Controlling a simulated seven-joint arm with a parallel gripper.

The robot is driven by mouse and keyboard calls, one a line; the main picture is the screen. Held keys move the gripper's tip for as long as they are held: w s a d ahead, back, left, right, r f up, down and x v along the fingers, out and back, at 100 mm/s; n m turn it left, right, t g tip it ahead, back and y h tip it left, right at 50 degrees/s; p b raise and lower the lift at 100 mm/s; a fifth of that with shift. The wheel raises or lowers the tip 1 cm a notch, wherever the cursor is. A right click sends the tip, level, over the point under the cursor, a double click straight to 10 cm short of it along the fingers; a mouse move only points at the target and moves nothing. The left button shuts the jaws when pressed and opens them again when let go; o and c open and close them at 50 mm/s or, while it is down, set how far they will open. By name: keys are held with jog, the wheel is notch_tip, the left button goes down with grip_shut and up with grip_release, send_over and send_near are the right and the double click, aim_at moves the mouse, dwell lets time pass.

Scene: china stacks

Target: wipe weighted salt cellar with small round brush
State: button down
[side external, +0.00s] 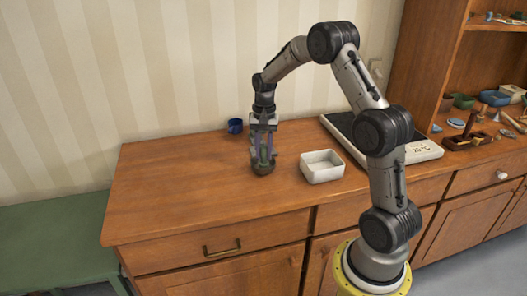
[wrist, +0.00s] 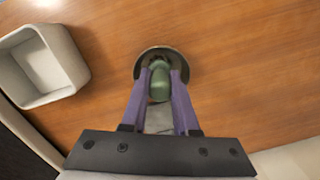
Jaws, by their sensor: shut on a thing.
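My gripper (wrist: 160,72) points straight down low over the wooden counter, its purple fingers shut on a green, rounded piece (wrist: 160,80), which seems to be the small round brush. It also shows green between the fingers in the side view (side external: 263,156). Just beneath the fingertips is a small round brown dish (side external: 263,169) on the counter, seemingly the salt cellar. In the wrist view its dark rim (wrist: 149,53) rings the green piece. I cannot tell whether the brush touches it. The fingers hide part of both.
A white square dish (side external: 322,174) stands close to the right. A small blue cup (side external: 235,126) stands behind to the left. A flat dark and white device (side external: 423,150) lies at right, partly behind my arm. The counter's left side (side external: 165,185) is clear.

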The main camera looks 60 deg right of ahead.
jog(key=shift+s+a, duration=0.7)
jog(key=shift+w+d, duration=0.75)
jog(key=shift+w+d, duration=0.1)
jog(key=shift+w+d, duration=0.6)
